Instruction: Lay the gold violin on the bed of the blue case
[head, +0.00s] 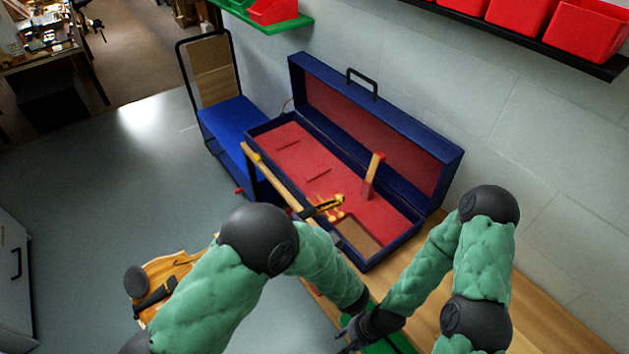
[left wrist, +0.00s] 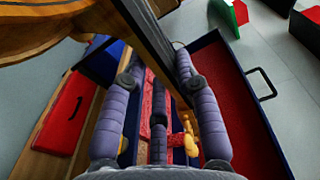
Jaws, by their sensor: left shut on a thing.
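The gold violin (head: 183,266) shows its body at the lower left of the head view, off the bench. My left elbow covers its middle, and its scroll and pegs (head: 330,207) reach over the blue case. In the left wrist view my left gripper (left wrist: 157,72) is shut on the violin's neck, with the body at upper left and the pegs (left wrist: 188,138) beyond. My left arm hides that gripper in the head view. The blue case (head: 452,165) stands open, its red bed (head: 290,150) bare at the left end. My right gripper (head: 352,332) is low centre; its opening is unclear.
A wooden upright with a red top (head: 373,176) stands inside the case, near a tan compartment (head: 357,240). The raised lid (head: 375,120) is on the wall side. A blue seat-like stand (head: 235,122) is left of the case. Bare wooden bench (head: 520,300) lies to the right.

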